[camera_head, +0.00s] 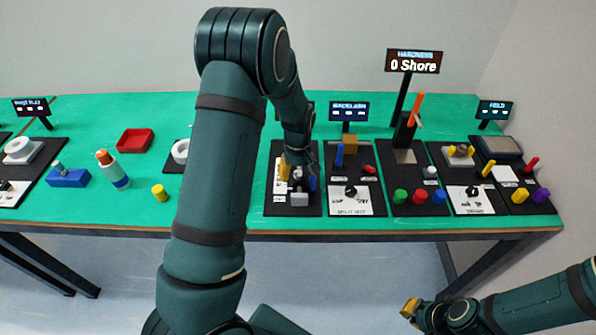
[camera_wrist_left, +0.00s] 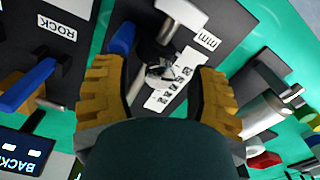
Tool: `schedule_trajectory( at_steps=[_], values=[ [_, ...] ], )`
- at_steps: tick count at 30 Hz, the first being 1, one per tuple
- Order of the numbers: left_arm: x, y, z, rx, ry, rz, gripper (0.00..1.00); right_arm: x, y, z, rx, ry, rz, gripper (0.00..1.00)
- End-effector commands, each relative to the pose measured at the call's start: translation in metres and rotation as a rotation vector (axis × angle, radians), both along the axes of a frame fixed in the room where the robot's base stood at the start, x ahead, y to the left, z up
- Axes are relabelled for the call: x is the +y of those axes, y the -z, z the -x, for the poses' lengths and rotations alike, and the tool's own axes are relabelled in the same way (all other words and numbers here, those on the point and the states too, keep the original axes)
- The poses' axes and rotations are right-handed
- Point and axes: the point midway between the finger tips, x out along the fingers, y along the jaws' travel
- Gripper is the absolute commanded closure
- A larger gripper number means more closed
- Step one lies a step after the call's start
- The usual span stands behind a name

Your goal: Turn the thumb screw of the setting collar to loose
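My left gripper (camera_head: 297,172) points down over a dark station board (camera_head: 282,208) near the table's front edge. In the left wrist view its two yellow fingers (camera_wrist_left: 160,75) are apart. Between and just beyond them is a small dark round part with a silvery piece (camera_wrist_left: 158,70), which looks like the setting collar and its thumb screw. I cannot tell whether a finger touches it, nor how the screw is turned. A silver T-shaped part (camera_wrist_left: 182,14) lies just beyond. My right gripper (camera_head: 410,308) is low at the right, away from the table; its opening is unclear.
A blue lever (camera_wrist_left: 122,38) stands close beside the left finger. The neighbouring board has a black knob (camera_head: 350,191) and a blue post (camera_head: 339,154). Other boards fill the table's right side.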

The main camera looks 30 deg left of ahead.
Motion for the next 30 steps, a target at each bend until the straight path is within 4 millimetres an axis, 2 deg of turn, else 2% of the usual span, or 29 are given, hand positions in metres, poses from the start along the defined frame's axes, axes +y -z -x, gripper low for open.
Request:
schedule_trajectory(
  at_steps=[7,11,24,30],
  values=[
    [0.000,-0.001,0.000,0.000,0.000,0.000,0.42,0.000,0.000,0.000,0.000,0.000,0.000,1.00],
    [0.000,-0.011,-0.001,-0.003,0.001,0.000,0.42,0.000,0.000,0.000,0.000,0.000,0.000,1.00],
    [0.000,-0.094,-0.001,-0.004,0.001,0.001,0.42,0.000,0.000,0.000,0.000,0.000,0.000,1.00],
    [0.000,-0.115,0.000,-0.001,0.000,0.000,0.42,0.000,0.000,0.000,0.000,0.000,0.000,1.00]
  ],
)
